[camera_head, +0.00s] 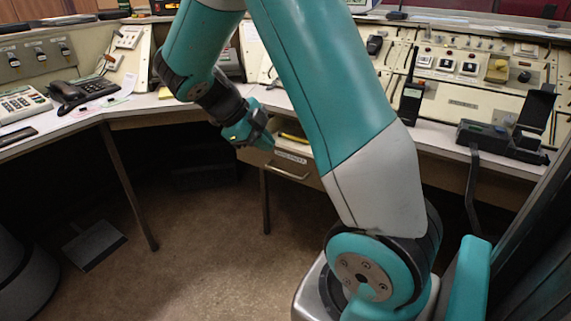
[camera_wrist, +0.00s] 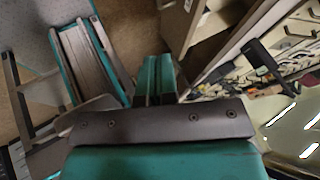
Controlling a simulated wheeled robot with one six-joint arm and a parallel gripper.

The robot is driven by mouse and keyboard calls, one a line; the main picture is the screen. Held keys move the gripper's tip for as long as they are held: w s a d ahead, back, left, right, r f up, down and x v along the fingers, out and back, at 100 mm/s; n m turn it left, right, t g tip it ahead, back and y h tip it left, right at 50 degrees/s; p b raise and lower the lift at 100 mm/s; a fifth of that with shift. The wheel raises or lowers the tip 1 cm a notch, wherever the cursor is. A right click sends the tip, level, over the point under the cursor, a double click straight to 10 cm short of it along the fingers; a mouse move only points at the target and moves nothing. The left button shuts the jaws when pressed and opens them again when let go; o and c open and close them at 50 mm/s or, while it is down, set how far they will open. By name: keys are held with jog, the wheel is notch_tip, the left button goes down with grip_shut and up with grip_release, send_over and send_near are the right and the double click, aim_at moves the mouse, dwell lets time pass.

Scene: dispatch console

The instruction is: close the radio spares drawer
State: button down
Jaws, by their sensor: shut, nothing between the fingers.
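The radio spares drawer (camera_head: 287,168) is under the desk in the middle of the head view. It is pulled out, with a pale front, a label and a bar handle (camera_head: 288,172). Something yellow shows inside it, partly hidden by my arm. My gripper (camera_head: 262,142) is shut and empty, just left of the drawer near its top edge. I cannot tell whether it touches the drawer. In the wrist view my shut fingers (camera_wrist: 155,78) point up the picture. A pale panel edge lies to their right; I cannot tell whether it is the drawer.
The desk (camera_head: 150,104) curves around with a black telephone (camera_head: 80,91) at left. A handheld radio (camera_head: 411,100) and a black device (camera_head: 500,138) stand at right. Desk legs rise from the brown floor, which is clear in front of the drawer. A dustpan-like object (camera_head: 93,243) lies at left.

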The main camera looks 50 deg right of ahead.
aim_at(306, 166)
jog(key=b+x, duration=0.2)
jog(key=x, duration=0.8)
jog(key=shift+a, duration=0.1)
jog(key=d, duration=0.3)
jog(key=shift+w+d+r, duration=0.15)
jog(key=shift+w, duration=0.05)
jog(key=shift+d, duration=0.35)
jog(key=shift+w+d, duration=0.1)
